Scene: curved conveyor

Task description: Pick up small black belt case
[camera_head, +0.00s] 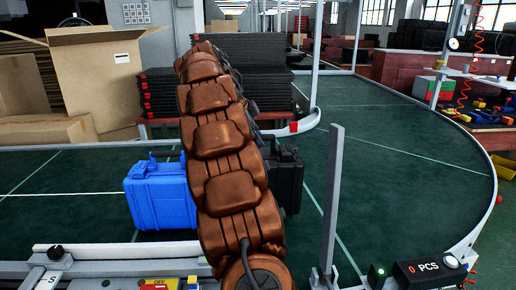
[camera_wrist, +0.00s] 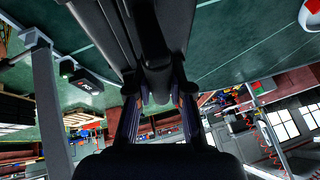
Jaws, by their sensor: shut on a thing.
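The small black belt case (camera_head: 288,180) stands upright on the green conveyor in the head view, or just above it; I cannot tell which. My brown arm hides its left part. In the wrist view the dark body of the black case (camera_wrist: 115,32) fills the top middle. My gripper (camera_wrist: 158,100) is shut on the case's handle part, with one finger on each side. In the head view my gripper is hidden behind my arm.
A blue case (camera_head: 160,195) stands on the green conveyor (camera_head: 390,170) just left of my arm. A grey upright post (camera_head: 331,200) rises at the front, right of the black case. Cardboard boxes (camera_head: 105,75) and stacked black trays (camera_head: 260,65) stand behind. The belt to the right is clear.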

